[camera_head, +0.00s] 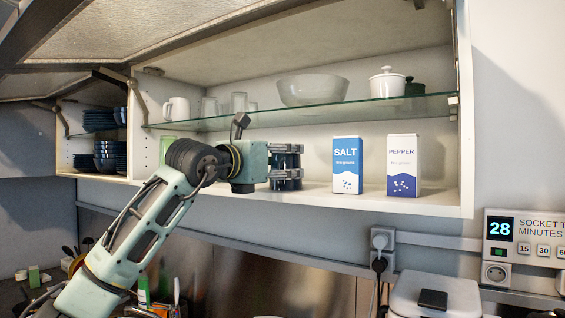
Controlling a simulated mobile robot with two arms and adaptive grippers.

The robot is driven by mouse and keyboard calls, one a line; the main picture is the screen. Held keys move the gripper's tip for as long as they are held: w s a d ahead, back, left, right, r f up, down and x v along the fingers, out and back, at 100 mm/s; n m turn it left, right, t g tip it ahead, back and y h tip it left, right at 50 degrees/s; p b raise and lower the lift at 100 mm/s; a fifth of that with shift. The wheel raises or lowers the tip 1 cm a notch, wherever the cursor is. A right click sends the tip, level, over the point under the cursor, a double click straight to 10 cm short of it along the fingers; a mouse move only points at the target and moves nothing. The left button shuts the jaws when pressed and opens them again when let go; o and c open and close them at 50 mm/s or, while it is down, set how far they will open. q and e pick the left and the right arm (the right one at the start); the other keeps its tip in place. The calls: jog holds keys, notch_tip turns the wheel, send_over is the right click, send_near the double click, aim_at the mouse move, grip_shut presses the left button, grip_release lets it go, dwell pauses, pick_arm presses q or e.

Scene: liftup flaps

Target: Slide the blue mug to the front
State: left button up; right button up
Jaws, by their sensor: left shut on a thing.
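The blue mug (286,184), very dark, stands on the bottom board of the open wall cabinet, left of the salt box. It is partly hidden behind my gripper's fingers. My left gripper (288,162) reaches into the cabinet from the left and is shut on the blue mug. The mug looks upright. How the fingers meet its far side is hidden. My right gripper is not in view.
The salt box (346,166) and the pepper box (403,166) stand right of the mug. A glass shelf (330,114) above holds a bowl (313,90), a white lidded pot (387,83) and cups. The cabinet's front edge (400,207) is clear. Dark dishes (108,157) fill the left compartment.

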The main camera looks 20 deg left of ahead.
pick_arm(q)
jog(key=o, duration=1.5)
jog(key=shift+a, duration=0.1)
jog(key=shift+c, duration=0.2)
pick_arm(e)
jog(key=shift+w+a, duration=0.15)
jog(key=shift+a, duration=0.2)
pick_arm(q)
jog(key=shift+s, duration=0.15)
jog(key=v, duration=1.1)
jog(key=shift+s+a, duration=0.15)
jog(key=shift+s, duration=0.25)
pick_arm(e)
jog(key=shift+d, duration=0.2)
